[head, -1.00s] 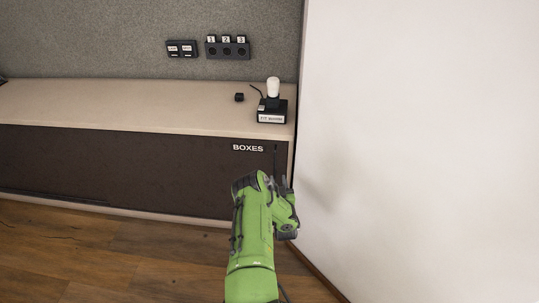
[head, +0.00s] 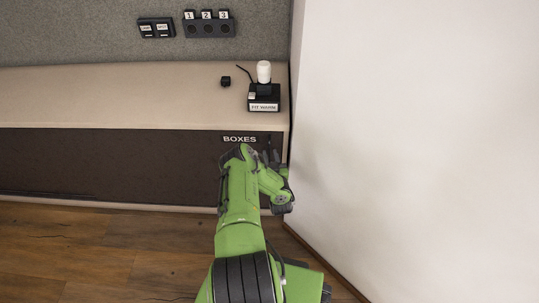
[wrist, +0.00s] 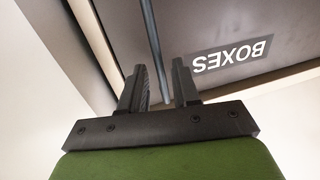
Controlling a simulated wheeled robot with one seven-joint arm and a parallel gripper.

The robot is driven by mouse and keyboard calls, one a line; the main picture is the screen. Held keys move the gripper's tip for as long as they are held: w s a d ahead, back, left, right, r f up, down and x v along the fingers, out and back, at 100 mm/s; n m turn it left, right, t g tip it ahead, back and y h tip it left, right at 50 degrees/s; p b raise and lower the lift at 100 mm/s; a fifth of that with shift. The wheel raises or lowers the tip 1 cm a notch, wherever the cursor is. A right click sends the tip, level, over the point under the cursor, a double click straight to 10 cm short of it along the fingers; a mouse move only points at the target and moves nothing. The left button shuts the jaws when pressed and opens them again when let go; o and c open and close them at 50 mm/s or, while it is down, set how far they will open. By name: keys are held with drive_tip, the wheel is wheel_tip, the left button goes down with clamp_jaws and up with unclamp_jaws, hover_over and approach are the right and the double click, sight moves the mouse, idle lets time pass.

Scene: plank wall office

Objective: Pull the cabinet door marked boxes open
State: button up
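The dark cabinet door (head: 110,165) carries a white BOXES label (head: 240,139) near its upper right corner. The label shows upside down in the wrist view (wrist: 232,54). A thin grey bar handle (wrist: 152,45) runs along the door beside the label. My gripper (wrist: 160,82) is open, with one finger on each side of the handle's near end. In the head view my gripper (head: 273,160) is at the door's right end, and my arm hides part of the door. The door looks shut.
The beige cabinet top (head: 120,90) holds a black stand with a white bulb-like piece (head: 264,85) and a small black cube (head: 225,81). A white wall (head: 420,130) stands close on the right. Wooden floor (head: 80,250) is clear at the front left.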

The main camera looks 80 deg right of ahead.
clamp_jaws()
idle(1.2)
